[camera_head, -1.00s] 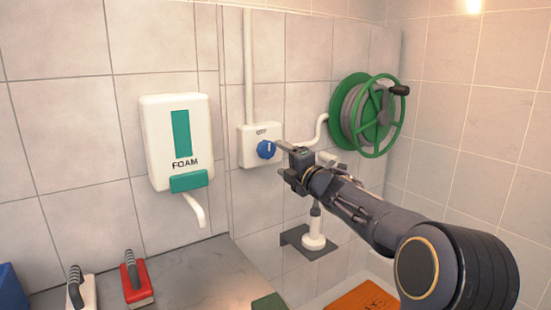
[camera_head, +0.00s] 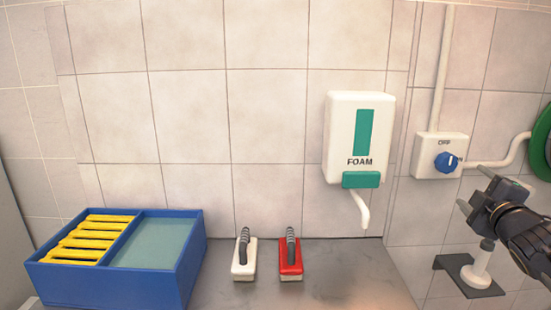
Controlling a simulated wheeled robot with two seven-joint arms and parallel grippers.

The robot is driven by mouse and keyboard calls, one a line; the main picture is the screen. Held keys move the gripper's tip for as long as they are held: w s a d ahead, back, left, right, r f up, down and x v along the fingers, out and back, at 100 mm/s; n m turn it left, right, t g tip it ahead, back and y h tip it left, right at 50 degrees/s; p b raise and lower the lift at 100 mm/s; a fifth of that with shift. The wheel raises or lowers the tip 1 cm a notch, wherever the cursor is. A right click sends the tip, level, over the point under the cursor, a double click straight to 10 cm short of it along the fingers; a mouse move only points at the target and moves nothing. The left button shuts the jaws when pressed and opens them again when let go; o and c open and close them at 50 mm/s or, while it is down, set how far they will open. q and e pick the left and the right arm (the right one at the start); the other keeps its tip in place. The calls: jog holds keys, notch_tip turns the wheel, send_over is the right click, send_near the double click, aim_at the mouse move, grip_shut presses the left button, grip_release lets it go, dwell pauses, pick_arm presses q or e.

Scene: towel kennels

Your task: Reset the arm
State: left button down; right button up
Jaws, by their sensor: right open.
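My right gripper (camera_head: 474,190) is at the right edge of the head view, with its arm coming in from the right. Its jaws are open and nothing shows between them. It is to the lower right of the blue knob (camera_head: 446,162) on the white switch box (camera_head: 428,145), apart from it in the picture. The knob's light mark seems to point right, away from the word OFF above it. My left gripper is not in view.
A foam dispenser (camera_head: 341,138) hangs on the tiled wall. A white-based brush (camera_head: 244,268) and a red brush (camera_head: 291,262) stand on the grey counter (camera_head: 345,262). A blue box (camera_head: 110,293) holds yellow pieces (camera_head: 88,243). A white-handled item (camera_head: 478,268) sits on a dark bracket. A green reel (camera_head: 542,140) is cut off at right.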

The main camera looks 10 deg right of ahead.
pick_arm(q)
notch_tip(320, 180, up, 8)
jog(key=p, duration=0.6)
pick_arm(e)
jog(key=s+a+f+m+g+y, duration=0.3)
jog(key=s+a+f+m, duration=0.1)
jog(key=s+a, duration=0.4)
jog(key=s+a+f+m+g+y, duration=0.3)
jog(key=s+a+f, duration=0.3)
jog(key=s+a, duration=0.3)
jog(key=s+a+f+m+g+y, duration=0.3)
jog(key=s+a+f+m+g, duration=0.2)
jog(key=s+a, duration=0.3)
jog(key=a+f, duration=0.1)
jog(key=a, duration=0.2)
jog(key=shift+s+a+m, duration=0.25)
jog(key=shift+s+m, duration=0.15)
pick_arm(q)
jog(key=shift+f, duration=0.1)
